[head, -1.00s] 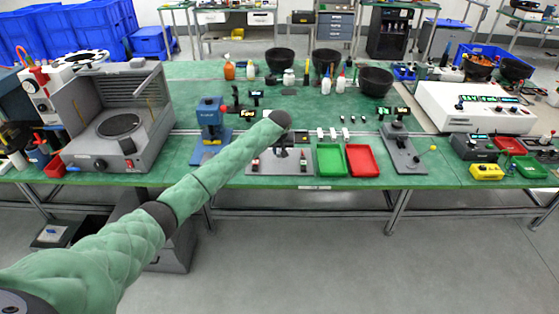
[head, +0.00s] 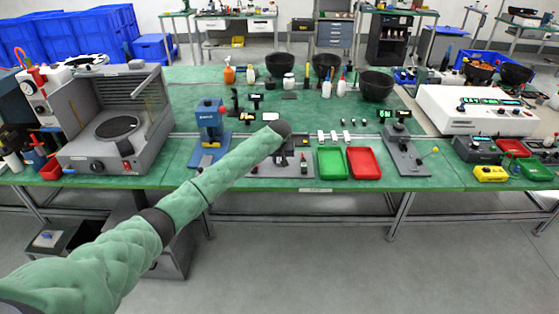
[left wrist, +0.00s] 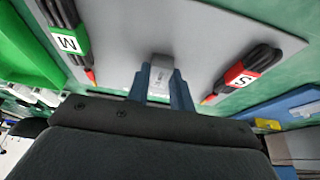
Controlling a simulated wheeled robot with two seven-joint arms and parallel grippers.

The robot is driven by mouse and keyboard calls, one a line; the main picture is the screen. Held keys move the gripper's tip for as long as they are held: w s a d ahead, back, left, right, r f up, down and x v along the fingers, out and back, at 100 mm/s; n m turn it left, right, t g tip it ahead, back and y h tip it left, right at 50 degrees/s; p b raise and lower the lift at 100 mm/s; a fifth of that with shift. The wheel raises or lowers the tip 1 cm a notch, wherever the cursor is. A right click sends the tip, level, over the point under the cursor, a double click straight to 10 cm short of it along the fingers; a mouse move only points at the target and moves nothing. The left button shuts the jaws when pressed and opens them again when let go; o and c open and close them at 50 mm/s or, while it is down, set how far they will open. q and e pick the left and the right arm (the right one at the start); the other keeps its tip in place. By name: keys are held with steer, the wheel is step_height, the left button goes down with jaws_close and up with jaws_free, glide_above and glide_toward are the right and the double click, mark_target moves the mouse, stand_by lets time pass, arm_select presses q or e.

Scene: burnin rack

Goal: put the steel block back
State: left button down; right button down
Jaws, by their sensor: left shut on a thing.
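The steel block (left wrist: 160,78) is a small light grey block between the two blue-grey fingers of my left gripper (left wrist: 163,88) in the left wrist view. The gripper is shut on it, above a grey plate (left wrist: 215,40). A black coiled bundle with a green M tag (left wrist: 66,40) lies on one side, and one with a red S tag (left wrist: 240,77) lies on the other. In the head view my left gripper (head: 290,152) is mostly hidden behind my wrist, over the grey plate (head: 262,171). The block cannot be made out there. My right gripper is not in view.
A green tray (head: 331,163) and a red tray (head: 363,163) stand just right of the plate. A blue press (head: 209,130) stands to its left. Black bowls (head: 376,85) and bottles stand behind. A grey fixture (head: 405,150) is right of the trays.

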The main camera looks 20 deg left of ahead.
arm_select(q)
steer(key=c, duration=1.2)
jaws_free()
steer(key=shift+f, duration=0.1)
steer(key=shift+c, duration=0.2)
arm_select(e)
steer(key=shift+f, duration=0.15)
arm_select(q)
steer(key=shift+r, duration=0.25)
steer(key=b+v, duration=0.2)
steer(key=v, duration=0.9)
steer(key=shift+s+r+b, duration=0.25)
steer(key=shift+r+b, duration=0.05)
steer(key=shift+b, duration=0.1)
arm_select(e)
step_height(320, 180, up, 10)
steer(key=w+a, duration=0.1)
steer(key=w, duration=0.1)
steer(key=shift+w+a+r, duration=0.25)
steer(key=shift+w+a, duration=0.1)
arm_select(q)
steer(key=shift+d, duration=0.1)
